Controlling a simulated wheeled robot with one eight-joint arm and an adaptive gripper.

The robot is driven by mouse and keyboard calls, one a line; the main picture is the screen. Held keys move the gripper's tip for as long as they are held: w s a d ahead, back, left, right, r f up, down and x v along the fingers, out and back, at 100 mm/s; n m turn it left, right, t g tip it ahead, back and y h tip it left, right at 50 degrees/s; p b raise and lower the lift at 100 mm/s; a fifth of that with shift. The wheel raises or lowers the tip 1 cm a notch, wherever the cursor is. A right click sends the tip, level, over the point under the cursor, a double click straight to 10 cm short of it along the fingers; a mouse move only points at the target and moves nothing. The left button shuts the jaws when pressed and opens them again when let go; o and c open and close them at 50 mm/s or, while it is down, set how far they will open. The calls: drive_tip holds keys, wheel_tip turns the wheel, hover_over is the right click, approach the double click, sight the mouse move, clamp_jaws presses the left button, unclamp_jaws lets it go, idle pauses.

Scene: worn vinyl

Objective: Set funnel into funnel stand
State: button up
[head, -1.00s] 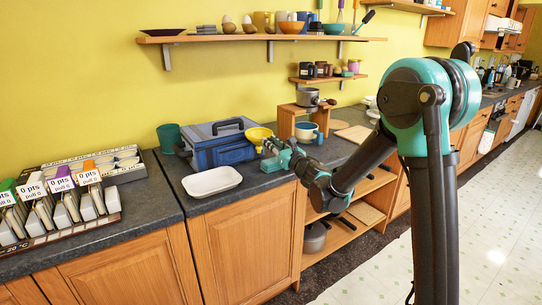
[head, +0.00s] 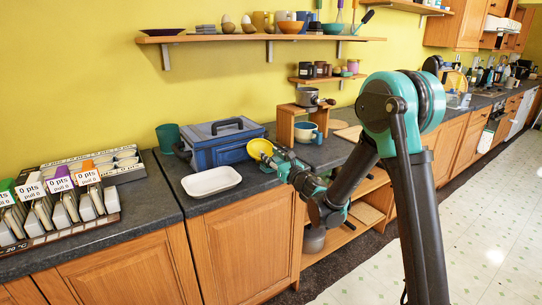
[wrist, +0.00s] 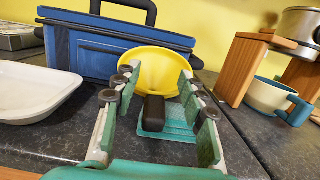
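The yellow funnel (head: 261,149) is on the counter in front of the blue toolbox. In the wrist view its round yellow body (wrist: 155,66) faces me beyond my fingertips, and a dark handle-like part (wrist: 153,113) points back between my fingers. My gripper (head: 273,160) is at the funnel. In the wrist view its fingers (wrist: 156,80) are spread, with visible gaps on both sides of the dark part. The funnel's underside is hidden. A wooden stand (head: 286,125) to the right may be the funnel stand; a grey pot (head: 307,97) sits on top.
A blue-white mug (head: 305,132) is at the wooden stand. The blue toolbox (head: 226,150) stands behind the gripper, with a white tray (head: 211,182) to its left front. A teal cup (head: 168,137) is farther left. Bare counter lies around the gripper.

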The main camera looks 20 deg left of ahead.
drive_tip(key=v, duration=1.2)
drive_tip(key=w+d+r+m+t+h, duration=0.1)
drive_tip(key=w+d+m+t+h, duration=0.1)
drive_tip(key=d+m+h, duration=0.35)
drive_tip(key=w+d+r+m+t+h, duration=0.1)
drive_tip(key=w+d+m+t+h, duration=0.1)
drive_tip(key=d+m, duration=0.65)
drive_tip(key=s+d+f+m+g+h, duration=0.1)
drive_tip(key=d+f+m+h, duration=0.1)
drive_tip(key=d+m+h, duration=0.4)
drive_tip(key=s+d+f+m+g+h, duration=0.1)
drive_tip(key=s+d+f+m+h, duration=0.1)
drive_tip(key=d+m, duration=0.7)
drive_tip(key=s+d+f+m+g+h, duration=0.1)
drive_tip(key=s+d+f+m+g, duration=0.6)
drive_tip(key=s+m, duration=0.4)
drive_tip(key=s+f+m+g+y, duration=0.1)
drive_tip(key=s+f+m+g, duration=0.2)
drive_tip(key=s, duration=1)
wheel_tip(320, 180, down, 4)
drive_tip(key=m, duration=0.3)
drive_tip(key=shift+s+y, duration=0.15)
drive_tip(key=shift+y, duration=0.2)
drive_tip(key=shift+d+r, duration=0.15)
drive_tip(key=shift+d, duration=0.05)
drive_tip(key=shift+c, duration=1)
